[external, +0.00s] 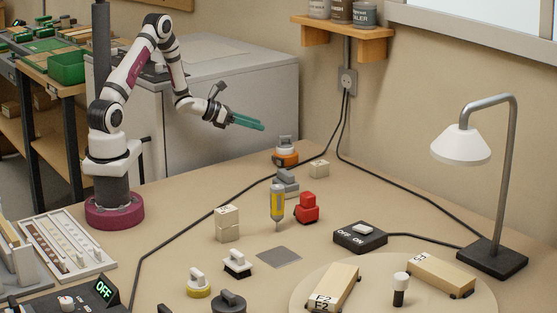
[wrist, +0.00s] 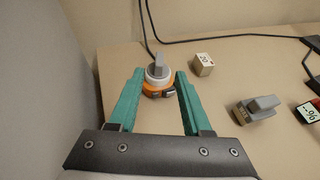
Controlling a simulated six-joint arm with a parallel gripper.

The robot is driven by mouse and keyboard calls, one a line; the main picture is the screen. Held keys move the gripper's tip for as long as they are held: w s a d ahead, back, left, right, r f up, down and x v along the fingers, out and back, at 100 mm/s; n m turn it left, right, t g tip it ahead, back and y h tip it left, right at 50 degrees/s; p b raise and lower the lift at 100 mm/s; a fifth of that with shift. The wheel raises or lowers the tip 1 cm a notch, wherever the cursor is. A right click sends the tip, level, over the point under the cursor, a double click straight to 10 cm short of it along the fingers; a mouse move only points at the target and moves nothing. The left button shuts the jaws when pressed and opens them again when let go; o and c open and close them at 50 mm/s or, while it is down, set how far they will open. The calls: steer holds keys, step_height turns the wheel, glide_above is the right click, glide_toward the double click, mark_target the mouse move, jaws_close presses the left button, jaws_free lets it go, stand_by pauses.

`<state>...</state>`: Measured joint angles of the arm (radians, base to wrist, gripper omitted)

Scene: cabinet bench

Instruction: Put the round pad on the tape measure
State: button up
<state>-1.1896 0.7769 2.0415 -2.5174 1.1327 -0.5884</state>
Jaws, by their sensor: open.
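What looks like the round pad (wrist: 152,70), a pale disc with a grey upright grip, appears to rest on a squat orange body with dark parts, which looks like the tape measure (wrist: 150,90). In the external view the pad (external: 285,142) shows above the orange body (external: 287,160), near the back of the bench. My gripper (external: 263,126) is open and empty, raised up and to the left of this stack. In the wrist view its green fingers (wrist: 156,73) frame the stack from a distance. The exact contact between pad and orange body is too small to tell.
Black cables (external: 325,139) run behind. A large grey cabinet (external: 235,95) stands at the left; a lamp (external: 490,257) stands right.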

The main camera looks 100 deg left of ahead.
steer(key=w+d+r+m+h, duration=0.3)
steer(key=d+m, duration=0.1)
steer(key=d, duration=0.3)
steer(key=w+d+r+m+h, duration=0.3)
steer(key=w+d+m, duration=0.15)
steer(key=d, duration=0.25)
steer(key=s+d+r+m+g+h, duration=0.2)
steer(key=d+m, duration=0.3)
steer(key=d, duration=0.3)
steer(key=s+d+r+m+g+h, duration=0.1)
steer(key=s+d+m+g+h, duration=0.15)
steer(key=d+m, duration=0.35)
steer(key=s+d+r+m+g+h, duration=0.1)
steer(key=d+r+m+h, duration=0.15)
steer(key=d+m, duration=0.45)
steer(key=s+d+f+m+g+y, duration=0.1)
steer(key=s+d+m+g+y, duration=0.1)
steer(key=s+d+m+g, duration=0.35)
steer(key=s+d+m+g+y, duration=0.25)
steer(key=s+m, duration=0.35)
steer(key=s, duration=0.5)
steer(key=s+a+m+y, duration=0.5)
steer(key=a+m, duration=0.1)
steer(key=m, duration=0.2)
steer(key=shift+t, duration=0.35)
